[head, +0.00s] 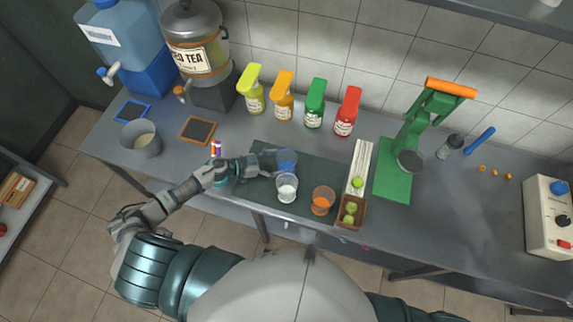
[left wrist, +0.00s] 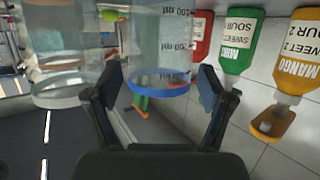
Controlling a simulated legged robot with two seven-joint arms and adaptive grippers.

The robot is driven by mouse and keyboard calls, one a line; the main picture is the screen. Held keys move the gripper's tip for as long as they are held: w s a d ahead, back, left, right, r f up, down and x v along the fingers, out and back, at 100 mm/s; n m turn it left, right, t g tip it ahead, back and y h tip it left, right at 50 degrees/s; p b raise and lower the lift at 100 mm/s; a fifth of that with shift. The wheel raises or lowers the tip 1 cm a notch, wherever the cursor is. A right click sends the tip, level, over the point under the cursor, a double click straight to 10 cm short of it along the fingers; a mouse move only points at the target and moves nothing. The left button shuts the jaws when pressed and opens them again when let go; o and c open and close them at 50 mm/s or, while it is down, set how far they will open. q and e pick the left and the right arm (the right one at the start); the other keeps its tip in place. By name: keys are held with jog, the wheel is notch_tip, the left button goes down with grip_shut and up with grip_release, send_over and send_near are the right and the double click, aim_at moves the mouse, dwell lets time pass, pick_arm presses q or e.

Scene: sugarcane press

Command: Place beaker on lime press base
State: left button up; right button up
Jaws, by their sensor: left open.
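A clear beaker with a blue base and graduation marks (head: 287,161) stands on the dark mat (head: 321,172). My left gripper (head: 272,162) is open at its left side. In the left wrist view the blue-ringed beaker (left wrist: 158,88) shows between the two spread fingers of the gripper (left wrist: 161,80), and I cannot tell whether they touch it. The green lime press (head: 428,108) stands to the right, with its flat green base (head: 390,188) on the counter and a round grey part above it. My right gripper is not in view.
A clear beaker with white contents (head: 287,188) and a beaker with an orange base (head: 322,201) stand close by. A cutting board (head: 362,158) and a box of limes (head: 350,212) lie between the mat and press. Sauce bottles (head: 314,104) line the back.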

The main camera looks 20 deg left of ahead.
pick_arm(q)
jog(key=shift+x, duration=1.05)
jog(key=shift+f, duration=0.1)
jog(key=shift+a, duration=0.1)
jog(key=c, duration=0.9)
